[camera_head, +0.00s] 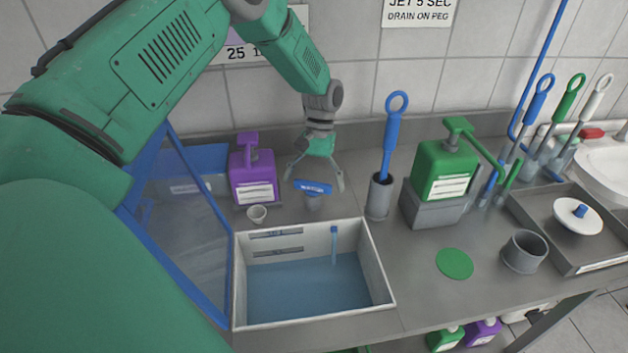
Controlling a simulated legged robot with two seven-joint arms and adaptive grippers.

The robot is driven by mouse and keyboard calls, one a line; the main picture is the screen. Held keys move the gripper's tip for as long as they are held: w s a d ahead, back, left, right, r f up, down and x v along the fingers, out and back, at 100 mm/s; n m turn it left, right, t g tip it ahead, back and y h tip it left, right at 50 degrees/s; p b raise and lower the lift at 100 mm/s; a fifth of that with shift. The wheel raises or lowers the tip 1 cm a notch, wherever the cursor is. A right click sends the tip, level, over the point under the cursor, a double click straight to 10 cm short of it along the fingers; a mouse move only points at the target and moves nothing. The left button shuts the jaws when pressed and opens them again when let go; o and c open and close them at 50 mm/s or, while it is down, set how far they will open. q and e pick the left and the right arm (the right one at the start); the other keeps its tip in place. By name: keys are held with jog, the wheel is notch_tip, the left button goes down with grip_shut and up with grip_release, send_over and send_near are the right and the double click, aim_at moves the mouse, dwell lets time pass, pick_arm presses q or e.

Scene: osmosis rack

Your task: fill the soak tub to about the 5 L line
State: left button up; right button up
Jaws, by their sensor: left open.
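The soak tub (382,262) is a pale, open rectangular box on the steel counter. Bluish water (305,290) lies in it, with its surface below the two dark marked strips (277,252) on the back wall. I cannot read the markings on the strips. A blue tap lever (312,187), apparently lettered WATER, stands just behind the tub on a grey spout. My left gripper (316,178) is open, with its fingers spread on either side of the lever; I cannot tell whether they touch it. My right gripper is not in view.
A blue-handled brush in a grey holder (379,197) and a green pump bottle (445,170) stand right. A blue-framed clear panel (185,225) rises left of the tub.

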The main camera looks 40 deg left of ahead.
pick_arm(q)
jog(key=v, duration=1.2)
jog(key=shift+a+f, duration=0.1)
jog(key=shift+f, duration=0.05)
dwell(6.7)
